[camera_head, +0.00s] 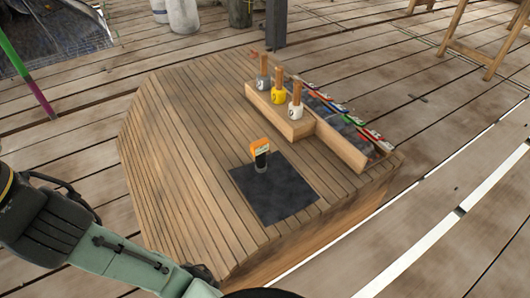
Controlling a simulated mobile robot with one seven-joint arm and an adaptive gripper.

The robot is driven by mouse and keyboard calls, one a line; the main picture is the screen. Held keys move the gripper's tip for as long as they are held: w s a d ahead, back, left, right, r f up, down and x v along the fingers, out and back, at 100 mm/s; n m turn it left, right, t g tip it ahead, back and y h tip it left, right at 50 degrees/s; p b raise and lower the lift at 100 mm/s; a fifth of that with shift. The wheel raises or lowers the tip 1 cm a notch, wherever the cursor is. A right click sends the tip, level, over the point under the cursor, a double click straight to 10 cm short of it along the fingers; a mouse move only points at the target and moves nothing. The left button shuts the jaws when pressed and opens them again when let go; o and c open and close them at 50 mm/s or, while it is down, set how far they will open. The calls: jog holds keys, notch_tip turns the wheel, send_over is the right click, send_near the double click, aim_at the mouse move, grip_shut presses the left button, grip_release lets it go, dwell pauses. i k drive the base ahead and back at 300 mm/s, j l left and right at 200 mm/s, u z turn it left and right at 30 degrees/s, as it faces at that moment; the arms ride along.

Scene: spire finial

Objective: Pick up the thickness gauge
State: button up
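A small upright device with an orange top and a dark front, which looks like the thickness gauge (260,152), stands near the middle of the view. Its lower end is greyish and meets the back part of a dark square mat (275,195). The mat lies flat on a slatted wooden platform (185,160). My green and dark arm crosses the lower left, well apart from the gauge. My gripper's fingers do not show.
A wooden block (290,122) behind the mat holds three wooden-handled items with grey, yellow and white collars. Beside it, a tray (345,150) carries several coloured tools. The platform's left part is bare. A dark post (277,22) stands behind.

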aim_at(258, 148)
jog(key=i+l+u, duration=0.2)
jog(key=i+l, duration=0.15)
jog(key=l, duration=0.3)
jog(key=i+l+u, duration=0.1)
jog(key=l, duration=0.25)
jog(key=i+l, duration=0.2)
jog(key=l, duration=0.15)
jog(key=i+l+u, duration=0.15)
jog(key=l, duration=0.15)
